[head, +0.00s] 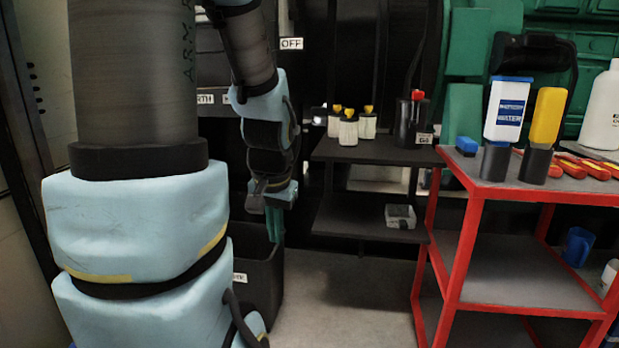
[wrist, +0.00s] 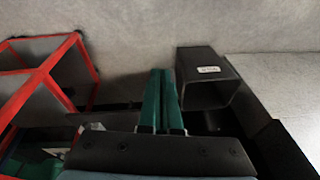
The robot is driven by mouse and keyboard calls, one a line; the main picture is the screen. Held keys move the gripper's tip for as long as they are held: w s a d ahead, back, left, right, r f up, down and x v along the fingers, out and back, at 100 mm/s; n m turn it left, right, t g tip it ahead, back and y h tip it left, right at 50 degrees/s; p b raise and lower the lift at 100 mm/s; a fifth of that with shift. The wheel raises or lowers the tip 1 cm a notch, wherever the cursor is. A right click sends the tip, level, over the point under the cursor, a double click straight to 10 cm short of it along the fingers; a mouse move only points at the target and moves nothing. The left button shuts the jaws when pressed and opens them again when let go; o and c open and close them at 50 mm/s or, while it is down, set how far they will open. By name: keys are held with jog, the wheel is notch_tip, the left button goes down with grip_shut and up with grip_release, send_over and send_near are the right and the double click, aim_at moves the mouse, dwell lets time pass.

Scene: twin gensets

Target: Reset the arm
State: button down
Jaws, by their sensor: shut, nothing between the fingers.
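My arm, light blue and grey, fills the left of the head view. My gripper (head: 275,238) hangs at its end with green fingers pointing down, in front of the dark shelving and above or beside a black bin (head: 262,290). In the wrist view my gripper's green fingers (wrist: 161,75) lie side by side, shut and empty. The black bin (wrist: 208,84) with a white label shows just right of the fingertips there. I cannot tell its exact distance from them.
A red-framed cart (head: 470,255) stands at right, also in the wrist view (wrist: 45,75). It carries a blue-white container (head: 508,108), a yellow tool (head: 547,117) and red tools (head: 580,167). Black shelves (head: 375,152) hold small yellow-topped bottles (head: 348,130). Bare floor (head: 345,300) lies between.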

jog(key=s+f+n+g, duration=0.1)
jog(key=s+f+n, duration=0.1)
jog(key=s, duration=0.2)
notch_tip(320, 180, up, 22)
jog(key=p, duration=2.3)
jog(key=shift+s, duration=0.25)
